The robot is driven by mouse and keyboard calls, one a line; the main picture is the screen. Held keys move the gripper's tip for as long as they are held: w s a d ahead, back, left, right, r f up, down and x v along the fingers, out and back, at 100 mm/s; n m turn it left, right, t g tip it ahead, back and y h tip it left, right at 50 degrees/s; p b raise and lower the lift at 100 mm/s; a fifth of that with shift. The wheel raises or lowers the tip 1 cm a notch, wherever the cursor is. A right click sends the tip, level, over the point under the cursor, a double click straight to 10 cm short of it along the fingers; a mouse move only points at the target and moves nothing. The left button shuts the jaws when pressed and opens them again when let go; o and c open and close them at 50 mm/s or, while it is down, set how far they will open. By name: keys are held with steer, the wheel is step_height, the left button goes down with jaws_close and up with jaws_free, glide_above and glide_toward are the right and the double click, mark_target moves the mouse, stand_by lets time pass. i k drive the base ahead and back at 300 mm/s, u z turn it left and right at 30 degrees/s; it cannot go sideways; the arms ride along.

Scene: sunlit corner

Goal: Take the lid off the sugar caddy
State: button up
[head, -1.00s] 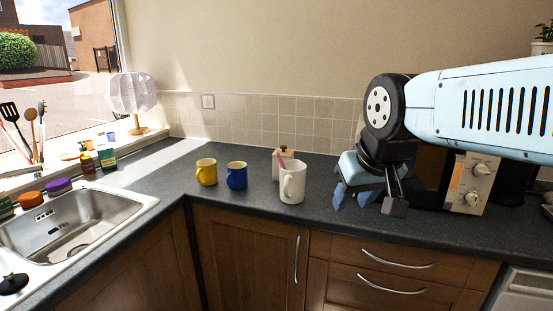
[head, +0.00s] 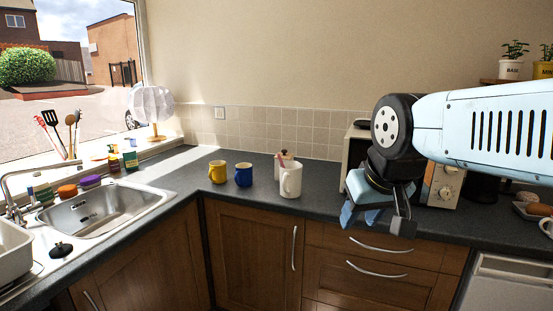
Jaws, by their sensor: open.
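A small pale box with a wooden-looking top and a knob (head: 282,160), which looks like the sugar caddy, stands on the counter near the back wall. The white mug (head: 291,180) stands in front and hides much of it. Something pink slants across the box's front, above the mug; I cannot tell which of the two it belongs to. The lid looks seated on the box. My gripper (head: 360,216) is open and empty, pointing down near the counter's front edge, to the right of the mug and apart from it and the caddy.
A microwave (head: 443,184) is behind my arm. The counter between sink and mugs is clear.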

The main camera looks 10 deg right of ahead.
mark_target(285, 154)
steer(key=u, duration=0.4)
steer(key=i, duration=1.6)
steer(key=z, duration=0.7)
